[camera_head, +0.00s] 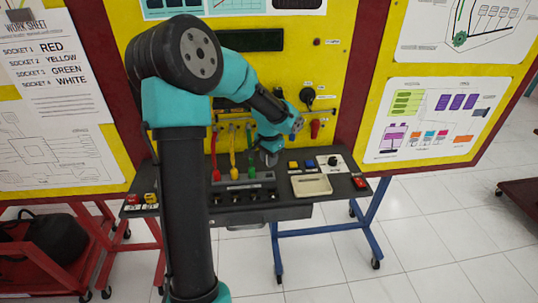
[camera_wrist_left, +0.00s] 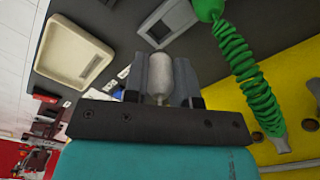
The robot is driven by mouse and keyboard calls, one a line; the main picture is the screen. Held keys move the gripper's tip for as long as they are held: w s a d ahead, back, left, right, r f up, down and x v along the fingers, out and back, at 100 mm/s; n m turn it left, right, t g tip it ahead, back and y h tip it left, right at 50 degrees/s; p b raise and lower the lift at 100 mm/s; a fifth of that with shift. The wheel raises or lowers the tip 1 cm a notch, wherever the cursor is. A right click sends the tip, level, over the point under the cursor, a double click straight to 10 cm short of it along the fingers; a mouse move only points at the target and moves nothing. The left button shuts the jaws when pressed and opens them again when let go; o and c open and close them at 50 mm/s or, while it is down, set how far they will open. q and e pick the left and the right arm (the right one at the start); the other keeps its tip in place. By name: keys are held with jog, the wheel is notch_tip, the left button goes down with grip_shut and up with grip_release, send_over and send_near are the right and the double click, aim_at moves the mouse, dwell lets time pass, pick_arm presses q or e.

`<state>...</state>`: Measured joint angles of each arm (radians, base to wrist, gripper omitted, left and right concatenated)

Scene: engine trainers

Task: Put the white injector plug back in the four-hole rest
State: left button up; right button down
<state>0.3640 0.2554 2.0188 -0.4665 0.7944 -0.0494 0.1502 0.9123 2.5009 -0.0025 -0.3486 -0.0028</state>
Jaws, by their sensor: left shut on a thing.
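The white injector plug (camera_wrist_left: 158,75) is between the two fingers of my left gripper (camera_wrist_left: 160,80) in the wrist view, its rounded pale body showing above the gripper's bar. In the head view my left gripper (camera_head: 268,156) is low in front of the yellow panel, just right of the green plug (camera_head: 252,171). The dark four-hole rest (camera_head: 242,184) lies on the bench, with the red plug (camera_head: 215,174), yellow plug (camera_head: 232,172) and green plug standing along it. Its right end is close to my gripper, and I cannot make out the hole there. My right gripper is not in view.
A cream tray (camera_head: 311,185) sits on the bench right of the rest. Blue and yellow buttons (camera_head: 309,163) and a black knob lie behind it. The green coiled cable (camera_wrist_left: 245,75) runs close beside my gripper in the wrist view.

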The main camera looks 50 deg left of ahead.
pick_arm(q)
jog(key=shift+f, duration=1.8)
jog(key=shift+f, duration=0.85)
jog(key=o, duration=0.7)
jog(key=shift+c, duration=0.2)
jog(key=shift+r, duration=0.1)
jog(key=shift+r, duration=2.65)
jog(key=shift+r, duration=1.2)
